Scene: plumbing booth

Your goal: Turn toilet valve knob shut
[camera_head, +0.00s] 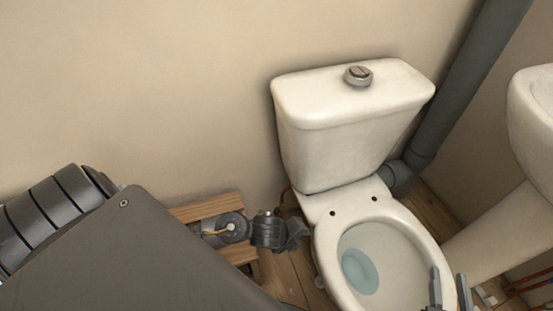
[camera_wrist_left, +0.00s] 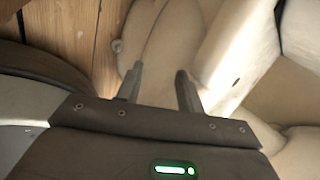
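The white toilet stands centre right in the head view, with its cistern (camera_head: 345,140) against the wall and its bowl (camera_head: 405,225) open. A thin reddish pipe (camera_head: 283,193) shows left of the cistern's foot. I cannot make out the valve knob in either view. My left gripper (camera_head: 299,232) is low, just left of the toilet's base. In the left wrist view (camera_wrist_left: 159,70) its two fingers are apart with nothing between them, facing the pale toilet base (camera_wrist_left: 155,40). My right gripper (camera_head: 449,274) is at the bottom right, over the bowl's right rim in the picture, its fingers apart and empty.
A wooden plank piece (camera_head: 208,208) lies behind my left arm by the wall. A thick grey pipe (camera_head: 465,95) runs down right of the cistern. A white basin (camera_head: 535,110) on a pedestal (camera_head: 500,235) stands at the right. A round flush button (camera_head: 358,75) tops the cistern.

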